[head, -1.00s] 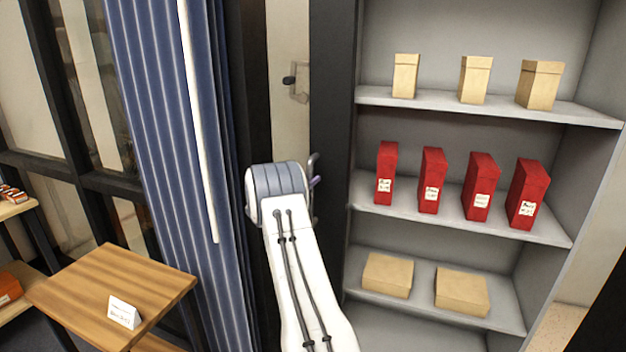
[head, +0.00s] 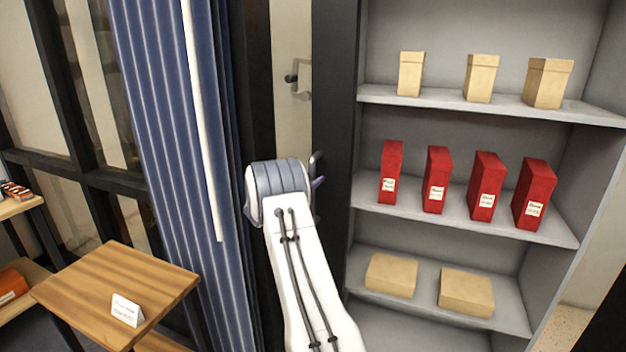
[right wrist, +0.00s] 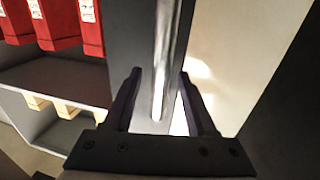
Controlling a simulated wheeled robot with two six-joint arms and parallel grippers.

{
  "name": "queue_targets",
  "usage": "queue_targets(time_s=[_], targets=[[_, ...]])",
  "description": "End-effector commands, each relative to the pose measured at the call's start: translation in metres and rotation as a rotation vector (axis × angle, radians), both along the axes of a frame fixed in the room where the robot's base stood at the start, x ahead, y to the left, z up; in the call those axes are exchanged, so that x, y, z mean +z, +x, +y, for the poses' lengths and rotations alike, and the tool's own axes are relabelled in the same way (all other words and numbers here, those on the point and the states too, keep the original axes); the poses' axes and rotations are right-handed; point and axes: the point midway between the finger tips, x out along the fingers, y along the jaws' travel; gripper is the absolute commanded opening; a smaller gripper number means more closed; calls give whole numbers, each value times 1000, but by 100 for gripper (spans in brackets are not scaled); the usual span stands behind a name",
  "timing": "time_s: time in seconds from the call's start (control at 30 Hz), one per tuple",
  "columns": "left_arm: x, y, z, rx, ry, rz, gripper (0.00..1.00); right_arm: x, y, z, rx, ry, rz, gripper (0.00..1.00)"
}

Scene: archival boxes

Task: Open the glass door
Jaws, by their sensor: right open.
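The glass door shows in the head view as a narrow pale pane (head: 291,120) between dark frame posts. It looks closed. A vertical metal handle (head: 316,165) stands on its right post, partly hidden behind my right wrist. My right gripper (head: 318,184) is mostly hidden there by my own arm. In the right wrist view, the silver handle bar (right wrist: 164,60) runs down between the two spread dark fingers of the gripper (right wrist: 160,84). The fingers are open on either side of the bar, with gaps showing. My left gripper is not in view.
A grey shelf unit (head: 450,100) right of the door holds tan boxes (head: 479,78) and red boxes (head: 487,186). A blue curtain (head: 165,130) hangs left of the door. A wooden table (head: 95,290) with a white card (head: 126,310) stands at lower left.

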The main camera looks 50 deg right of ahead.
Motion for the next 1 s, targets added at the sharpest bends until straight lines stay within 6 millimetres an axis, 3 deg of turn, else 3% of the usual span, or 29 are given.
queue_targets(time_s=[0.3,0.43,0.6,1.0], targets=[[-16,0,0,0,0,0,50,-1,-8,63,5,-1,-1,57],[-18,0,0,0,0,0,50,0,-11,81,4,-1,-3,57],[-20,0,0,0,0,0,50,0,-13,92,3,-2,-2,57],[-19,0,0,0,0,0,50,1,-13,93,2,-2,-2,57]])
